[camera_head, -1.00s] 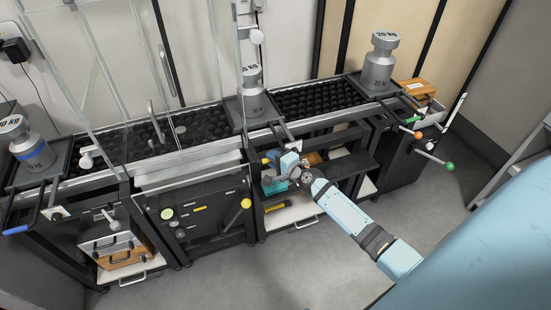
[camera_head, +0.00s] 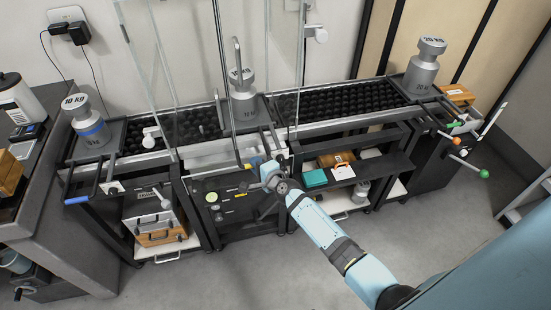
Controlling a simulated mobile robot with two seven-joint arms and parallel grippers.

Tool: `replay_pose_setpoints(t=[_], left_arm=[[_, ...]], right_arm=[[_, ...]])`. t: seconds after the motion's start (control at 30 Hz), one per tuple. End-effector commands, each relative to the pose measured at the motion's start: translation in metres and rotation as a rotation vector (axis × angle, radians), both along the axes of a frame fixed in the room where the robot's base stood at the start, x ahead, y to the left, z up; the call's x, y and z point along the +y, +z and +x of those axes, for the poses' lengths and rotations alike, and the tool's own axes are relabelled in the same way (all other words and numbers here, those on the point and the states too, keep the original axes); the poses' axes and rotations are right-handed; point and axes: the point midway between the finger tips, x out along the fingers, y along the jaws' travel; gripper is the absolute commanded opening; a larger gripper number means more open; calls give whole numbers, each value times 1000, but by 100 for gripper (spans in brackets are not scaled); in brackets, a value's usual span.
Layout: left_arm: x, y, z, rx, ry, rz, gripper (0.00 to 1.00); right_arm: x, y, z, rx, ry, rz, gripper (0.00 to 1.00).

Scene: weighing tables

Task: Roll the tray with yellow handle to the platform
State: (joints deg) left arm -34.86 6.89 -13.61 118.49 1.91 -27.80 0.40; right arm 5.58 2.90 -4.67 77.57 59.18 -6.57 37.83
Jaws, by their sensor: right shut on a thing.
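The middle tray (camera_head: 262,124) carries a silver weight (camera_head: 242,104) and stands at the right end of the glass-enclosed platform section (camera_head: 212,153), partly behind the glass. My right gripper (camera_head: 268,177) is at the tray's front side, shut on its handle. My left gripper is out of view.
A blue-handled tray (camera_head: 113,131) with a 10 kg weight (camera_head: 86,125) stands left. A 20 kg weight (camera_head: 423,68) stands at the right end. Black ball-roller track (camera_head: 340,101) lies open between middle and right. Glass panes (camera_head: 288,45) stand near the middle weight.

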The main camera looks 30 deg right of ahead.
Motion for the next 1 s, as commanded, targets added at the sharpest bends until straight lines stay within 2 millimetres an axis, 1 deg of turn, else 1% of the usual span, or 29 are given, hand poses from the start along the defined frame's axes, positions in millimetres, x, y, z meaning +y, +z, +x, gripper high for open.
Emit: replay_pose_setpoints(t=[0.03, 0.1, 0.3, 0.4, 0.57, 0.93, 0.97, 1.0], left_arm=[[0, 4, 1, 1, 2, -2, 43], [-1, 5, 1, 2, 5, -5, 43], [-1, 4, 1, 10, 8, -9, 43], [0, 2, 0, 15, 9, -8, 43], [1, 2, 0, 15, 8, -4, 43], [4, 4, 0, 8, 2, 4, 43], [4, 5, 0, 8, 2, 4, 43], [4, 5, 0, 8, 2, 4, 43]], right_arm=[[13, 2, 3, 1, 3, 4, 0], [26, 1, 6, 2, 4, 2, 0], [52, 1, 12, 1, 2, 0, 0], [60, 0, 14, 1, 0, -1, 0], [65, -1, 15, 1, 0, -1, 0], [65, -1, 16, 1, -2, -2, 0], [65, -1, 16, 1, -2, -2, 22], [65, -1, 16, 1, -2, -2, 31]])
